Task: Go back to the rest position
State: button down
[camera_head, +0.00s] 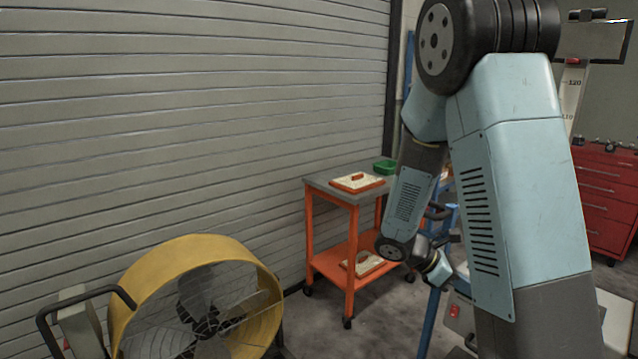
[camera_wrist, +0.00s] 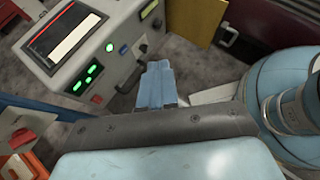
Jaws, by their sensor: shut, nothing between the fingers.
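My arm is light blue and dark grey. It fills the right of the head view and bends down to the wrist. The task names no other object.
A yellow drum fan (camera_head: 262,300) stands at the lower left before a roller shutter (camera_head: 180,120). A red tool cabinet (camera_head: 606,195) is at the right. Blue posts stand near my wrist.

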jog(key=s+a+r+m+t+y, duration=0.4)
jog(key=s+r+m, duration=0.4)
jog(key=r, duration=0.2)
jog(key=s+a+r+m+t+y, duration=0.4)
jog(key=s+a+r+m+y, duration=0.2)
jog(key=r, duration=0.5)
jog(key=s+m+y, duration=0.1)
jog(key=s+m, duration=0.1)
jog(key=shift+s+a+r+m, duration=0.2)
jog(key=shift+r+m, duration=0.05)
jog(key=shift+m, duration=0.15)
jog(key=shift+d, duration=0.1)
dwell(0.4)
